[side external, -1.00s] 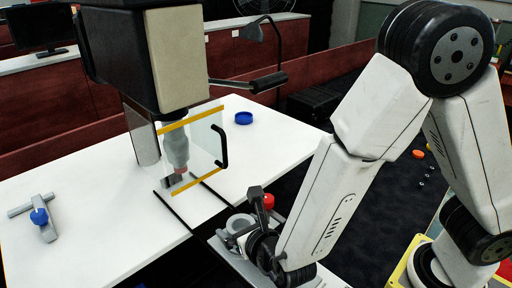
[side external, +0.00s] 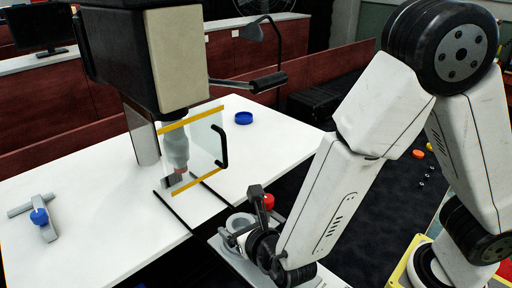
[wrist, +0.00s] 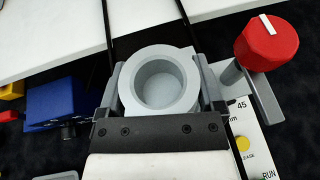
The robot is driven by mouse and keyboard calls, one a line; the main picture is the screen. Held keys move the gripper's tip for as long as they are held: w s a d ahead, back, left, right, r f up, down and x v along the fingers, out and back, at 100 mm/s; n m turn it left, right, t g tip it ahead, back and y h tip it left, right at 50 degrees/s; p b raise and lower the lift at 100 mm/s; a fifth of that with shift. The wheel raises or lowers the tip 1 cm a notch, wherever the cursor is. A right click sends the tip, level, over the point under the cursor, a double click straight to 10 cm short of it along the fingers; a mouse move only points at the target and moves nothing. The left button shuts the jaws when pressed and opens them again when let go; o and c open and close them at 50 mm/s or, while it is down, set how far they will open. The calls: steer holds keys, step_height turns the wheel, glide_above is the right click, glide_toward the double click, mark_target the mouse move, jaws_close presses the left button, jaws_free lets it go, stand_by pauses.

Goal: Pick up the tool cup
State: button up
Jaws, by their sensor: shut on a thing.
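The tool cup (wrist: 160,82) is a grey round cup with a thick rim and an empty hollow, seen from above in the wrist view. My gripper (wrist: 160,85) is shut on it, with one finger along each side. In the side external view the cup (side external: 240,222) shows at the front of the white table, beside my gripper (side external: 246,232). My wrist partly hides it there. I cannot tell whether the cup is clear of the surface below.
A red knob (wrist: 267,42) on a grey lever stands close right of the cup, above a panel with a yellow button (wrist: 242,143). A blue block (wrist: 55,103) lies left. A drill-like machine with a clear guard (side external: 205,150) stands on the white table (side external: 90,190).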

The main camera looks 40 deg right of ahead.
step_height(320, 180, up, 10)
steer(key=shift+f, duration=0.15)
stand_by(0.7)
stand_by(0.6)
